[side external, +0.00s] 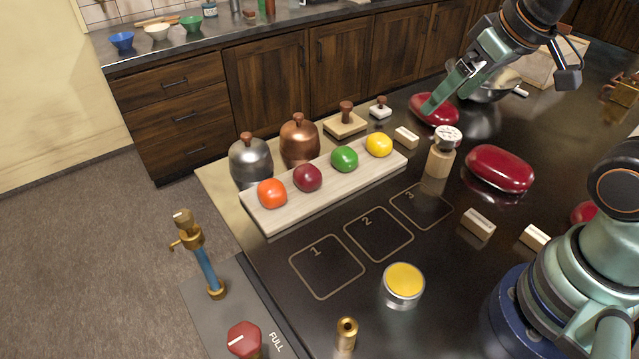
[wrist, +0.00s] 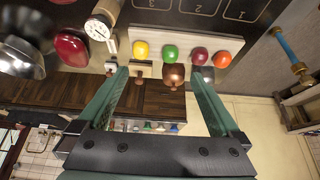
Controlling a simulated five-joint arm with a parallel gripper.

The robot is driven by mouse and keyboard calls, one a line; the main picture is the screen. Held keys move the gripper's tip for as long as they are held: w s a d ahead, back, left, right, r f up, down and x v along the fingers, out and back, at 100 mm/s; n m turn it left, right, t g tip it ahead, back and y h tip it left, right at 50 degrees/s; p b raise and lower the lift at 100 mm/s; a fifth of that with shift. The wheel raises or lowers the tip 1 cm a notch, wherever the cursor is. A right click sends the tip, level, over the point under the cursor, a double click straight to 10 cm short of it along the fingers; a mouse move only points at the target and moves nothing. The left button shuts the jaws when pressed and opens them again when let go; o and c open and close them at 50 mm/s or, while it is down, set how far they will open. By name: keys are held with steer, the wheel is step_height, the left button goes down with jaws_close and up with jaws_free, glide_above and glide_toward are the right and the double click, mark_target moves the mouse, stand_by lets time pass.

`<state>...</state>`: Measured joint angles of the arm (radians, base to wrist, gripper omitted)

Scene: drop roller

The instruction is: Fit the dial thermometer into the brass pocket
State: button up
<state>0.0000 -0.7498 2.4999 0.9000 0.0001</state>
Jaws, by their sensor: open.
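The dial thermometer (side external: 448,136) has a round white face with dark and red marks. It sits upright in a tan block (side external: 439,163) on the dark counter; its stem is hidden. It also shows upper left in the wrist view (wrist: 97,29). A small upright brass cylinder with a hole in its top, apparently the brass pocket (side external: 346,334), stands at the front edge of the side view. My gripper (side external: 474,100) is open and empty, raised above the counter behind the thermometer. In the wrist view its fingers (wrist: 160,73) spread wide with nothing between them.
A pale board (side external: 335,185) holds several coloured balls, with two metal domes (side external: 299,140) behind. Red oval objects (side external: 499,168) flank the thermometer. A yellow-topped tin (side external: 403,284) stands near the brass cylinder. The numbered squares (side external: 378,233) are clear.

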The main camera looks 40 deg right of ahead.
steer(key=m+g, duration=0.6)
steer(key=m, duration=0.3)
glide_above(449, 133)
step_height(449, 133, down, 7)
steer(key=f, duration=0.6)
steer(key=shift+w+a+f, duration=0.1)
steer(key=shift+a, duration=0.15)
steer(key=shift+d+f, duration=0.2)
steer(key=shift+f, duration=2.5)
steer(key=c, duration=1.4)
